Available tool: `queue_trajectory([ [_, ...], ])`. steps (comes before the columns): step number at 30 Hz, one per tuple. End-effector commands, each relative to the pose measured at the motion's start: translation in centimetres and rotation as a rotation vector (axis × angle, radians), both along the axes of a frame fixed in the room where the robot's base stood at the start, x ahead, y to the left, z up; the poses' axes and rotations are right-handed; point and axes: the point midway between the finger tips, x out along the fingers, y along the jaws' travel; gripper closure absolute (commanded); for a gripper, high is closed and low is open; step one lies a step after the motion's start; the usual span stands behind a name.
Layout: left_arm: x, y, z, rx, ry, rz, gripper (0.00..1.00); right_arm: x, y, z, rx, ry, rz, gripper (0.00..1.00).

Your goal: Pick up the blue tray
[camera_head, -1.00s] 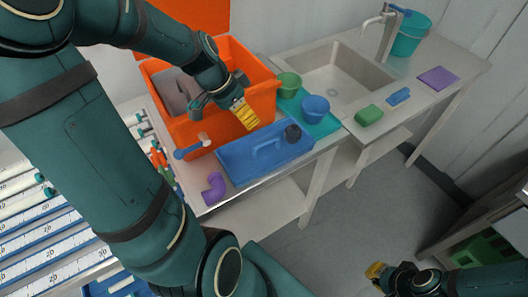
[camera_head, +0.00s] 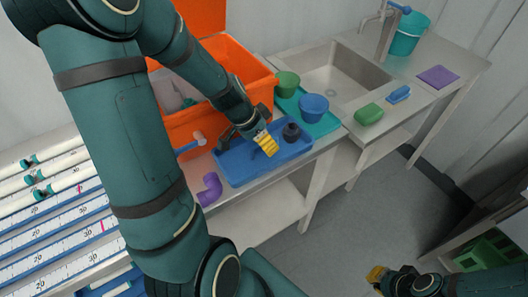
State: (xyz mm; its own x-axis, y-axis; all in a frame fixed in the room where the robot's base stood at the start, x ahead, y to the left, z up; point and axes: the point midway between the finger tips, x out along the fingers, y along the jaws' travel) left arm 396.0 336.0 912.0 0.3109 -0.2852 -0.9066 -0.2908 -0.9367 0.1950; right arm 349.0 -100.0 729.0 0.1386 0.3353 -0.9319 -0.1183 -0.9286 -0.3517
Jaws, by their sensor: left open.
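The blue tray (camera_head: 280,165) lies flat near the front edge of the counter, in front of the orange crate. It has a raised handle in its middle, now mostly hidden behind my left gripper, and a dark round piece (camera_head: 291,132) at its right end. My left gripper (camera_head: 265,144) is open, with yellow fingertips over the middle of the tray by the handle. I cannot tell whether it touches the handle. My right gripper (camera_head: 377,277) is low at the bottom right, over the floor and away from the tray; its jaw state is unclear.
The open orange crate (camera_head: 262,82) stands behind the tray. A teal tray (camera_head: 325,126) holds a green cup (camera_head: 287,84) and a blue cup (camera_head: 314,107). A purple elbow pipe (camera_head: 210,190) lies left. The sink (camera_head: 350,75), green sponge (camera_head: 368,114) and purple cloth (camera_head: 438,77) are further right.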

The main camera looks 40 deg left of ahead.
Motion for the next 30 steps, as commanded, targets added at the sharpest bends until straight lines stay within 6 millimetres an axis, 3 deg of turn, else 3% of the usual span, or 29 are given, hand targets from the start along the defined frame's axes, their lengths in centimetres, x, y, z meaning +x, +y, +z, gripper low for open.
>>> queue_trajectory([
  [6,0.0,0.0,0.0,-0.001,-0.001,0.001,0.49,0.0,0.0,0.0,0.0,-0.001,0.0,1.0],
  [10,0.0,0.0,0.0,-0.001,-0.001,0.001,0.95,0.0,0.0,0.0,0.0,-0.001,0.0,1.0],
  [11,0.0,0.0,0.0,-0.001,-0.001,0.001,1.0,0.0,0.0,0.0,0.0,-0.001,0.0,1.0],
  [24,0.0,0.0,0.1,0.001,-0.001,0.001,1.0,0.0,0.0,0.1,0.0,0.0,0.0,1.0],
  [30,0.1,0.0,1.3,0.001,-0.003,0.001,1.0,-0.1,0.0,0.6,0.0,0.001,0.0,1.0],
])
